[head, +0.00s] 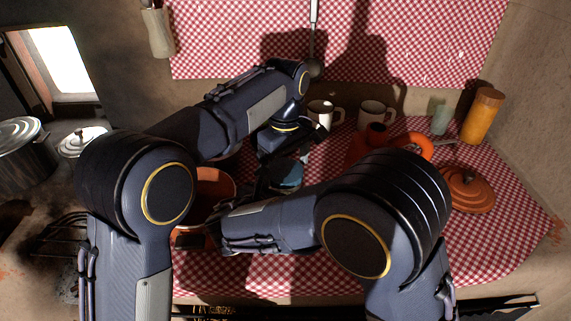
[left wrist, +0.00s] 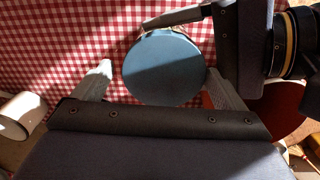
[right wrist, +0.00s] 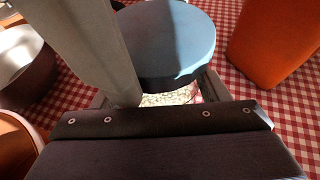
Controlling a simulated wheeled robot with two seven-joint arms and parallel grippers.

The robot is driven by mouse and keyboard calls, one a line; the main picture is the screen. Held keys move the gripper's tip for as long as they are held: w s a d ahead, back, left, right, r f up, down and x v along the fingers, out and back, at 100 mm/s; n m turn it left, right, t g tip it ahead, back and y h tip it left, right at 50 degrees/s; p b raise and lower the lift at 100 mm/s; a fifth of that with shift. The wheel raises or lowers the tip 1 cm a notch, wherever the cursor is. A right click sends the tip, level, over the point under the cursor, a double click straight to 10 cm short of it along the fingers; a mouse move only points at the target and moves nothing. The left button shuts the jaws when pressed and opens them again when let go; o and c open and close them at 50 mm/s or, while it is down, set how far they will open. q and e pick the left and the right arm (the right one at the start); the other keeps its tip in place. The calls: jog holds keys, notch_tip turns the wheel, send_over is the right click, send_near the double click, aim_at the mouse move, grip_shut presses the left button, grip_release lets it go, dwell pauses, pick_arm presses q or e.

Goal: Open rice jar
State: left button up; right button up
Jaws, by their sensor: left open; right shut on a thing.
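The rice jar has a round blue-grey lid (head: 288,174), partly hidden by my arms in the head view. The lid also shows in the left wrist view (left wrist: 163,68) and the right wrist view (right wrist: 168,42), and it sits over the jar. Pale rice (right wrist: 165,97) shows through the jar's side below the lid. My right gripper (right wrist: 165,92) is shut on the jar's body. My left gripper (left wrist: 160,88) is open, with one finger on either side of the lid; the right finger looks close to the rim. Whether it touches is unclear.
An orange pot (head: 217,184) stands left of the jar. Two white mugs (head: 322,110) stand behind, and an orange kettle (head: 372,146) stands to the right. An orange lid (head: 468,190), amber jar (head: 483,115) and green cup (head: 440,117) are farther right. The checked cloth is clear at front right.

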aim_at(285, 169)
pick_arm(q)
jog(key=shift+s+a, duration=0.1)
jog(key=shift+s, duration=0.05)
pick_arm(e)
jog(key=shift+w+d, duration=0.2)
jog(key=shift+d, duration=0.15)
pick_arm(q)
notch_tip(285, 169, up, 4)
jog(key=shift+r, duration=0.2)
pick_arm(e)
jog(key=shift+s+f, duration=0.1)
pick_arm(q)
jog(key=m, duration=0.4)
jog(key=shift+r, duration=0.4)
pick_arm(e)
jog(key=shift+a, duration=0.15)
pick_arm(q)
jog(key=m, duration=0.2)
jog(key=r+m, duration=0.1)
jog(key=m, duration=0.1)
jog(key=shift+w+m, duration=0.2)
jog(key=shift+m, duration=0.2)
jog(key=m, duration=0.4)
jog(key=shift+d+r, duration=0.2)
jog(key=shift+r, duration=0.2)
jog(key=m, duration=0.3)
jog(key=shift+r+m, duration=0.4)
jog(key=shift+f+m, duration=0.3)
jog(key=shift+f, duration=3.65)
